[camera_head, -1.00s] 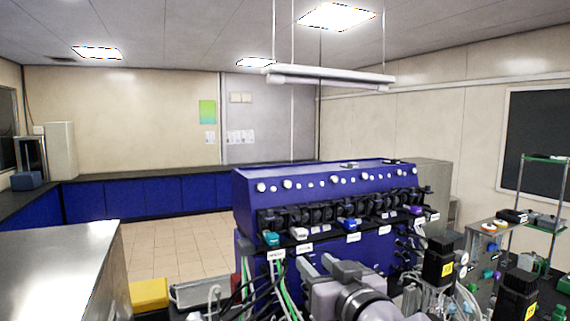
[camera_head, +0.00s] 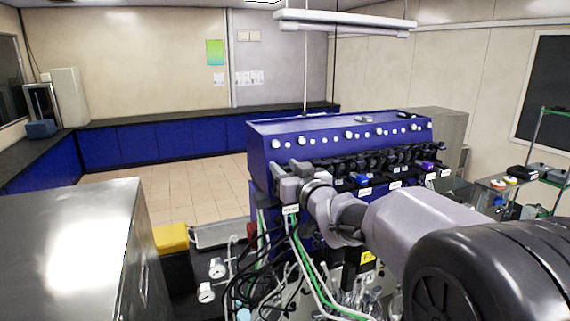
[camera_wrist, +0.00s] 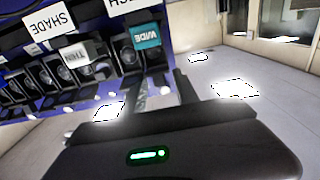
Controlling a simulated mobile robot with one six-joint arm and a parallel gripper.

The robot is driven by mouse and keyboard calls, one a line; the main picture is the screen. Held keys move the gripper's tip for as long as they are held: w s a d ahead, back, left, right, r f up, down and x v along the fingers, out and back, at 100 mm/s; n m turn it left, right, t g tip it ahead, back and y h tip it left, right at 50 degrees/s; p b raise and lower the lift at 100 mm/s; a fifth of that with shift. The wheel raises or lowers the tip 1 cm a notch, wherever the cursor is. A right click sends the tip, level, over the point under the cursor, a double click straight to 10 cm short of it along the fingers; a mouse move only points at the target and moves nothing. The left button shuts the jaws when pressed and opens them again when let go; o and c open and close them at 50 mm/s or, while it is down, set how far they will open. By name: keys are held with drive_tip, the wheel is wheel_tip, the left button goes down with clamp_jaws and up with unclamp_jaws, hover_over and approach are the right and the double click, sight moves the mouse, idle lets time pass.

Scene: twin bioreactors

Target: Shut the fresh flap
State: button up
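A blue bioreactor bench (camera_head: 262,150) carries a row of black units along its front. In the wrist view, which is upside down, a label ending in "SH" (camera_wrist: 125,3) is cut off by the top edge. A teal "WIDE" tag (camera_wrist: 146,36) sits beside it, near the end black unit (camera_wrist: 125,52). I cannot make out the fresh flap or whether it is open. My gripper (camera_head: 285,178) is at the bench's left front corner, hiding the units there. Its dark finger (camera_wrist: 187,87) points toward that end in the wrist view. I see nothing held; the finger gap is unclear.
A "SHADE" label (camera_wrist: 50,24) and a white "THIN" tag (camera_wrist: 85,53) mark neighbouring units. Cables and green tubes (camera_head: 300,255) hang below my gripper. A steel cabinet (camera_head: 75,235) stands at left, with a yellow box (camera_head: 171,238) beside it. Floor behind is clear.

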drive_tip(key=shift+w+a, duration=0.2)
drive_tip(key=shift+w, duration=0.05)
drive_tip(key=shift+s+d, duration=0.1)
drive_tip(key=shift+c, duration=0.3)
clamp_jaws()
